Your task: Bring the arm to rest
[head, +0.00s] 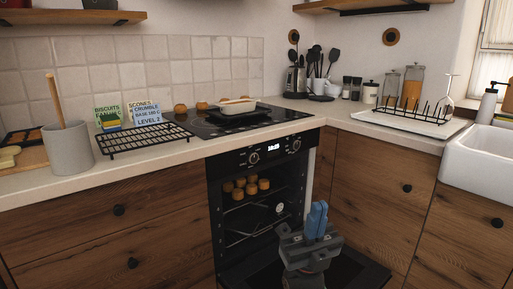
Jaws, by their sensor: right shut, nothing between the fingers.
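My right gripper (317,220) shows low in the middle of the head view, its blue fingers pointing up. The fingers are together with nothing between them. It is in front of the oven (262,160), over the lowered black oven door (358,272). My left gripper is not in view. My arm below the right gripper is mostly cut off by the bottom edge.
Several round buns (251,182) sit inside the oven. Above is a hob (235,121) with a pale dish (238,106). A black cooling rack (130,139) and grey crock (68,148) stand left. A drying rack (410,121) and white sink (480,165) are right.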

